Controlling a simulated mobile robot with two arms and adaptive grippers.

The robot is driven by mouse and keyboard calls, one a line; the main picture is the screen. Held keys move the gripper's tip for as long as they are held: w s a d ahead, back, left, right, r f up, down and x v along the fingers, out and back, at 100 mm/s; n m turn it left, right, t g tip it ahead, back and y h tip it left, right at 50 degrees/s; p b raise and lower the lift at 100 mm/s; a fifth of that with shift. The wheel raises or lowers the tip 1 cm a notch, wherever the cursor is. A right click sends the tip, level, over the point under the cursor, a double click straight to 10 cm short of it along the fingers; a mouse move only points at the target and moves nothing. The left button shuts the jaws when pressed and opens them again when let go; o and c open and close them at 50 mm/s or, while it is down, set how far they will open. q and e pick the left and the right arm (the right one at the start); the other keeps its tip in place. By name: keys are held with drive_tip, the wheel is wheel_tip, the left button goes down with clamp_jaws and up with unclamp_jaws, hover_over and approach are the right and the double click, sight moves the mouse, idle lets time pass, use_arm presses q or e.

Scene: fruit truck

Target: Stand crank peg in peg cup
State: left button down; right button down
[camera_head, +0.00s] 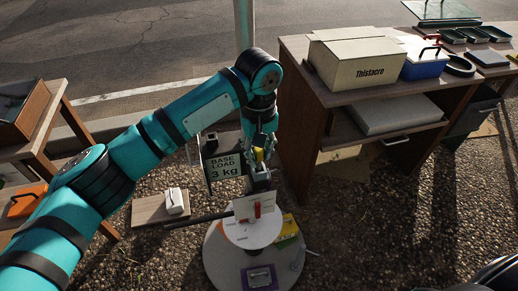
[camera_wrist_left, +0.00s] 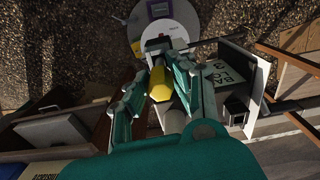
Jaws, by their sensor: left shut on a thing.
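My left gripper (camera_head: 262,160) points down over a round white stand. It also shows in the left wrist view (camera_wrist_left: 165,95), its fingers closed around a yellow faceted piece (camera_wrist_left: 157,88) with a grey round part beside it, which looks like the crank peg. In the head view only a little of the yellow piece (camera_head: 259,155) shows between the fingers. A small dark-and-pale block (camera_wrist_left: 158,45) sits just beyond the fingertips; I cannot tell whether it is the peg cup, or whether the peg touches it. My right gripper is not in view.
The stand has a white upper disc (camera_head: 252,230) and a wider base (camera_head: 225,262). A "BASE LOAD 3 kg" panel (camera_head: 226,166) stands close left of the gripper. A dark rod (camera_head: 198,217) reaches left. A wooden desk (camera_head: 300,125) with a Thistacre box (camera_head: 355,70) stands right.

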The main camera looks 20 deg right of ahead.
sight(259, 149)
use_arm(q)
drive_tip(key=shift+f, duration=1.05)
drive_tip(key=c, duration=1)
unclamp_jaws()
drive_tip(key=shift+c, duration=0.2)
drive_tip(key=shift+r, duration=0.1)
wheel_tip(259, 149, up, 12)
drive_tip(key=shift+f, duration=0.1)
